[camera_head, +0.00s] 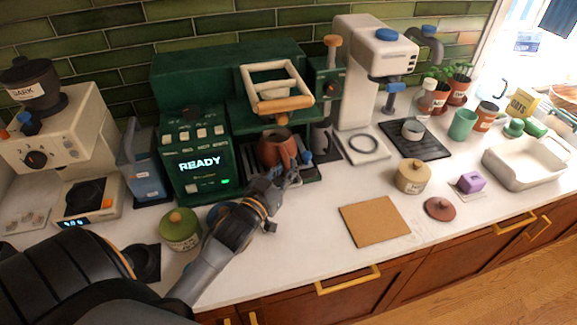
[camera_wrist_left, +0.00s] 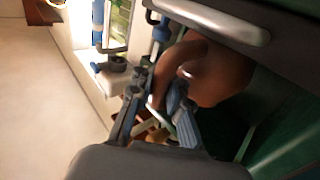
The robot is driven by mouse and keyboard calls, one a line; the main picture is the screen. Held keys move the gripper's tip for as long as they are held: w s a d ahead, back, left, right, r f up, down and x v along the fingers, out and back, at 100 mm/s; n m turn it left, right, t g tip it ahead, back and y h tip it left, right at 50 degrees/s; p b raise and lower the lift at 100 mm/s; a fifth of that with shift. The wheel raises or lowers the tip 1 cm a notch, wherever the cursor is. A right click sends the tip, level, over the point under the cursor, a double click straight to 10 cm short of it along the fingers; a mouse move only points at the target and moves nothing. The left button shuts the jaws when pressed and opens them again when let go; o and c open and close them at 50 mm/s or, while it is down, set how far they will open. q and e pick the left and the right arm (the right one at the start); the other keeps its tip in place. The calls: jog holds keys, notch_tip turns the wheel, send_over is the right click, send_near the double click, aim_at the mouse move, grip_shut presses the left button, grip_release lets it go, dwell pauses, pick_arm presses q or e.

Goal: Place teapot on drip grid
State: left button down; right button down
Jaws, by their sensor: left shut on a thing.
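The reddish-brown teapot (camera_head: 276,147) is in the bay of the green coffee machine, below the pale wooden-handled frame. It appears upright, over the dark drip grid (camera_head: 254,157); I cannot tell whether its base touches the grid. My left gripper (camera_head: 287,174) reaches in from the front and is shut on the teapot's handle. In the left wrist view the teapot (camera_wrist_left: 222,78) shows close up, its curved handle between the fingers (camera_wrist_left: 163,108). The gripper hides part of the teapot's lower front. My right gripper is not in view.
The green machine (camera_head: 203,160) with a READY display surrounds the bay. A green lidded jar (camera_head: 179,229) stands near my left forearm. A cork mat (camera_head: 374,221), a tan lidded pot (camera_head: 411,176) and a white tray (camera_head: 520,166) are to the right.

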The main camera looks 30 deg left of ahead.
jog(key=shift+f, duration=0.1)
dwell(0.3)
pick_arm(q)
jog(key=c, duration=1.2)
grip_release()
jog(key=shift+f, duration=0.1)
jog(key=shift+s+f, duration=0.15)
jog(key=shift+s, duration=0.05)
jog(key=s, duration=1.1)
jog(key=shift+s+d, duration=0.35)
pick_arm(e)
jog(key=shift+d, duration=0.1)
